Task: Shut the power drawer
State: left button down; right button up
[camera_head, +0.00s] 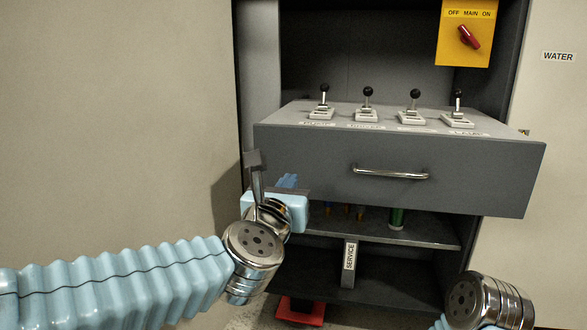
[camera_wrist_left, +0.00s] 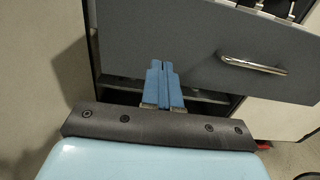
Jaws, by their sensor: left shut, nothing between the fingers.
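The power drawer (camera_head: 320,158) is a dark grey box pulled out of the cabinet, with a silver bar handle (camera_head: 390,173) on its front. Several black-knobbed levers stand on its top. In the left wrist view the drawer front (camera_wrist_left: 195,50) and handle (camera_wrist_left: 252,66) fill the upper right. My left gripper (camera_head: 287,181) is shut and empty, in front of the drawer's lower left part and left of the handle. Its blue fingers (camera_wrist_left: 162,83) lie together in the wrist view, and I cannot tell if they touch the drawer. My right arm shows at the bottom right, but its gripper is not visible.
A yellow panel (camera_head: 450,40) with a red switch (camera_head: 469,37) is above the drawer. Below are a shelf (camera_head: 420,233) with small coloured items and a post labelled SERVICE (camera_head: 349,262). A red object (camera_head: 300,311) sits on the floor. A plain wall (camera_head: 110,120) is at left.

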aim_at(303, 163)
pick_arm(q)
jog(key=x, duration=0.9)
jog(key=shift+d+p, duration=0.1)
jog(key=shift+p, duration=0.2)
pick_arm(e)
jog(key=shift+d+r, duration=0.1)
jog(key=shift+r, duration=0.2)
